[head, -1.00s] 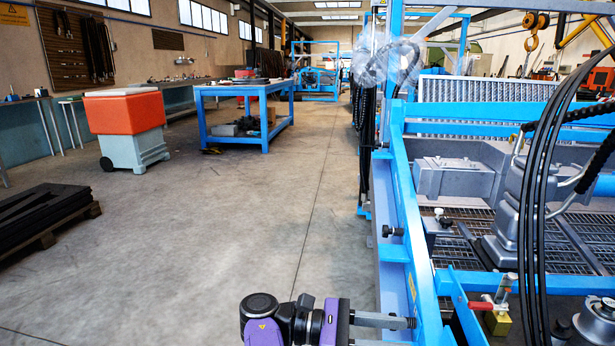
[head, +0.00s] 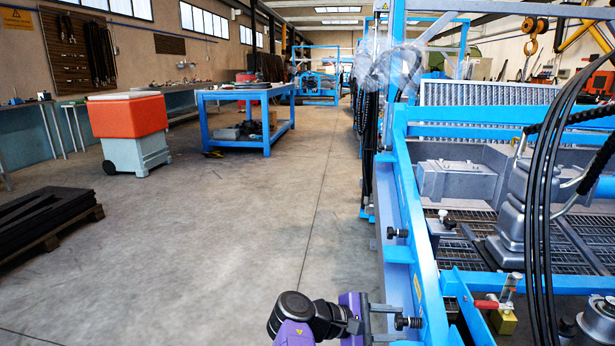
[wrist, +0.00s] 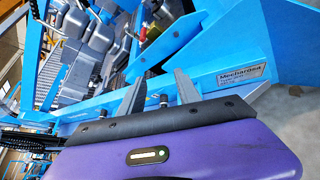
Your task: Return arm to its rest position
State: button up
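My gripper (head: 388,308) is low in the head view, beside the blue machine frame (head: 423,265). One finger points right toward a dark bolt (head: 408,323) on the frame; whether they touch is not clear. In the wrist view, the two grey fingers of my gripper (wrist: 156,85) stand apart. Small bolt heads show between them, and I see nothing clamped. My purple and black wrist shows at the bottom of the head view; the rest of the arm is out of frame.
The machine with its grating (head: 470,228) and black hoses (head: 545,200) fills the right. Open concrete floor (head: 240,220) lies left of the arm. Further off are a dark pallet stack (head: 45,220), an orange-topped bin (head: 128,118) and a blue workbench (head: 245,95).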

jog(key=w+d+f+m+t+y+b, duration=0.1)
jog(key=w+d+f+m+t+y, duration=0.15)
jog(key=d+f+t, duration=0.4)
jog(key=s+d+f+m+t+y+b, duration=0.1)
jog(key=s+d+f+t+y+b, duration=0.15)
jog(key=s+f+y, duration=0.2)
jog(key=s+a+r+m+t+y+b, duration=0.1)
jog(key=s+a+m+y+b, duration=0.15)
jog(key=s, duration=1.35)
jog(key=s+a+m+y+b, duration=0.2)
jog(key=s+a+m, duration=0.15)
jog(key=s, duration=1.25)
jog(key=s+a+r+m+t+y+b, duration=0.15)
jog(key=s+m, duration=0.25)
jog(key=s, duration=1.2)
notch_tip(320, 180, up, 34)
jog(key=p, duration=3.4)
jog(key=shift+w+r+p, duration=0.2)
jog(key=shift+w+p, duration=0.05)
jog(key=shift+p, duration=0.05)
jog(key=shift+a+g, duration=0.1)
jog(key=shift+g, duration=0.15)
